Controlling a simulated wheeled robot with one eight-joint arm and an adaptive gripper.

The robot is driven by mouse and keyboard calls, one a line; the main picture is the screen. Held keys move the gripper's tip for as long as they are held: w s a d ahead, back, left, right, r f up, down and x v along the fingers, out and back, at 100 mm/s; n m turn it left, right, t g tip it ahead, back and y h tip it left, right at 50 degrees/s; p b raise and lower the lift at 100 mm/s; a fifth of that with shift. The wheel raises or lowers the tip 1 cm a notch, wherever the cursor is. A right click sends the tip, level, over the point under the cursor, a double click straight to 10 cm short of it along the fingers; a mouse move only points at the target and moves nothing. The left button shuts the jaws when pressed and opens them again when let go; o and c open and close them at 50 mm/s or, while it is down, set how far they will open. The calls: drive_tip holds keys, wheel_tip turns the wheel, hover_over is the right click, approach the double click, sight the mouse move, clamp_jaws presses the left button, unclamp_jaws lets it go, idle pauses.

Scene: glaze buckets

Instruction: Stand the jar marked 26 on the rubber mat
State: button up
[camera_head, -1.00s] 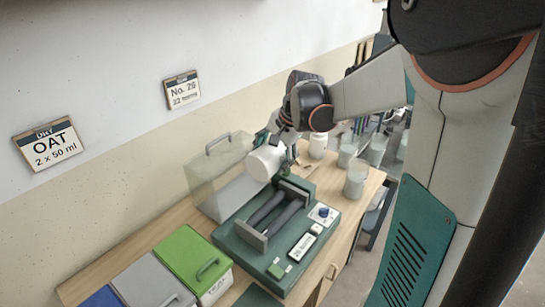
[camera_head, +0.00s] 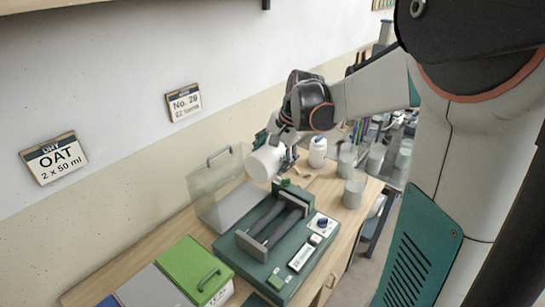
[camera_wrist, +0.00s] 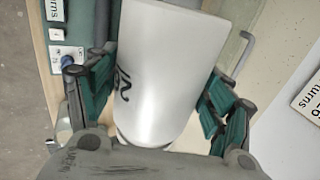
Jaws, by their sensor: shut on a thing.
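A white jar (camera_head: 264,163) is held tilted in my gripper (camera_head: 284,142), above the far end of the green roller machine (camera_head: 280,245). In the wrist view the jar (camera_wrist: 170,60) fills the space between the two green finger pads of my gripper (camera_wrist: 155,95), which is shut on it. A dark handwritten mark runs along its side; I see a shape like a 2, but the rest is turned or covered. I cannot make out a rubber mat for certain; a dark green piece (camera_head: 256,300) shows at the bottom edge of the head view.
A clear-lidded box (camera_head: 217,185) stands left of the machine, by the wall. Green (camera_head: 192,268) and grey (camera_head: 150,287) lidded bins stand nearer. Another white jar (camera_head: 317,152) and several translucent containers (camera_head: 354,190) stand behind and right. Wall signs read OAT (camera_head: 54,158) and No. 26 (camera_head: 184,103).

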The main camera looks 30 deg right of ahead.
drive_tip(key=shift+r+p, duration=1.1)
drive_tip(key=shift+r, duration=0.6)
drive_tip(key=shift+f, duration=0.15)
